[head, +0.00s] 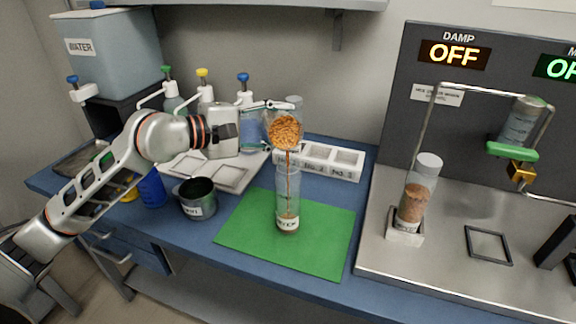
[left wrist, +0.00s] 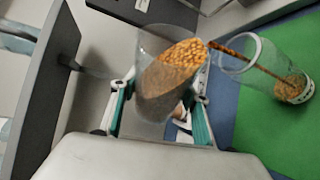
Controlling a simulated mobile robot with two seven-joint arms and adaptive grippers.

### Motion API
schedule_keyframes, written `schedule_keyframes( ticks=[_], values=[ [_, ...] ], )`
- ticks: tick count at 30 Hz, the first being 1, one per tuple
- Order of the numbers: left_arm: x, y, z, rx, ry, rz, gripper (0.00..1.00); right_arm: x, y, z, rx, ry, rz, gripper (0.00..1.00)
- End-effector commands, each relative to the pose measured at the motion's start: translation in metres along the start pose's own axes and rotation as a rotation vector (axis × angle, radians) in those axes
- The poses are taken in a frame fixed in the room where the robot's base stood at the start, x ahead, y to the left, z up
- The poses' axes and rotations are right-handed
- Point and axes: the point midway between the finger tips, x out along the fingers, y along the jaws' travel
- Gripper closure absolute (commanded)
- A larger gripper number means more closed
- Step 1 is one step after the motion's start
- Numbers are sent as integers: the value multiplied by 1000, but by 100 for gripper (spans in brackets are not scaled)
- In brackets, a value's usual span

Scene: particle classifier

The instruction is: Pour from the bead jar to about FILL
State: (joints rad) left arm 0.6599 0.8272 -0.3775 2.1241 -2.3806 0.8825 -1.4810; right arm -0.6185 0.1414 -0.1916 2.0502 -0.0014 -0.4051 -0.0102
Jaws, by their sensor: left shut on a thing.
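My left gripper (head: 268,106) is shut on the bead jar (head: 284,131), a clear jar of orange beads. The jar is tilted over a tall clear cylinder (head: 288,185) standing on the green mat (head: 325,235). A thin stream of beads runs from the jar's mouth into the cylinder. Some beads lie at the cylinder's bottom, near a white label. In the left wrist view the jar (left wrist: 165,85) sits between the fingers (left wrist: 158,108), and the stream enters the cylinder (left wrist: 262,65). The FILL mark cannot be read. My right gripper is not in view.
A dark metal cup (head: 197,199) stands left of the mat. A white labelled rack (head: 325,163) is behind it. A bead-filled tube (head: 415,195) stands in a holder on the steel bench at right. Pump bottles (head: 205,92) stand behind my arm.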

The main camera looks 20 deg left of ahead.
Motion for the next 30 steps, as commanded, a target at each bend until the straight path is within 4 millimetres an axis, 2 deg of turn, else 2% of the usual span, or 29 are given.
schedule_keyframes(
  ticks=[30],
  values=[
    [-2,3,4,54,8,23,85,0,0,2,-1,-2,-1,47]
  ],
)
